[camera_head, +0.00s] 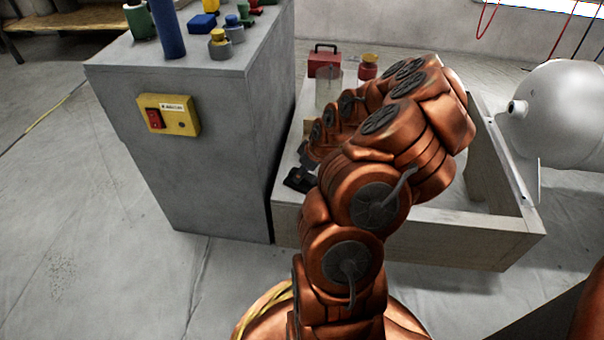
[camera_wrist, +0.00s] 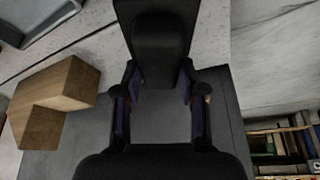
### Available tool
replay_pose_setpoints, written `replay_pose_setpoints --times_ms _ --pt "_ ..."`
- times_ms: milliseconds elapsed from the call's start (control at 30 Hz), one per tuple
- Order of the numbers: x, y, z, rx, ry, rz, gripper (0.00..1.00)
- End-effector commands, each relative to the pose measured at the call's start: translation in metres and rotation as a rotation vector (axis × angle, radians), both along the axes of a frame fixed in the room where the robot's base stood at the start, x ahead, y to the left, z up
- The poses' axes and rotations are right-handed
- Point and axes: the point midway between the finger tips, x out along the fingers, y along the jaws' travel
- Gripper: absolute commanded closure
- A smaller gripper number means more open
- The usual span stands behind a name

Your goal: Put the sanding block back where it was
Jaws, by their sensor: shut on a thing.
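My gripper (camera_wrist: 162,112) is shut on a plain grey block, apparently the sanding block (camera_wrist: 163,122), which fills the space between its pads in the wrist view. The black palm and finger parts cover much of it. In the head view my gripper (camera_head: 300,180) is small and dark, low beside the grey cabinet (camera_head: 215,160) and over the left side of a grey open-topped box (camera_head: 420,232). The held block cannot be made out there. My copper-coloured arm hides much of the box.
Blue, green, yellow and red items, including a blue cylinder (camera_head: 168,28), stand on the cabinet top. A red toolbox (camera_head: 324,60) and a red jar (camera_head: 368,66) stand behind my arm. A white tank (camera_head: 570,112) is at right. A stepped wooden block (camera_wrist: 60,95) shows in the wrist view.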

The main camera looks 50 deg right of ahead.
Motion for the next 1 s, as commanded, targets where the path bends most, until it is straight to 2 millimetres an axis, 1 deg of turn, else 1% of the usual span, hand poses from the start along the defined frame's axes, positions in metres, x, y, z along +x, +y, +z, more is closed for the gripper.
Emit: replay_pose_setpoints --times_ms 100,133,300,367,667,733,867,1000 --pt "0.0 0.0 0.0 -0.001 0.0 0.0 1.0" --pt "0.0 0.0 0.0 -0.001 0.0 0.0 0.57" --pt "0.0 0.0 0.0 -0.001 0.0 0.0 0.39" --pt "0.0 0.0 0.0 -0.001 0.0 0.0 0.34" --pt "0.0 0.0 0.0 -0.001 0.0 0.0 0.34" --pt "-0.001 -0.001 0.004 -0.001 -0.001 0.0 0.34" --pt "-0.006 -0.003 0.019 -0.001 -0.003 -0.003 0.34" --pt "-0.015 -0.005 0.043 -0.003 -0.004 -0.003 0.34"
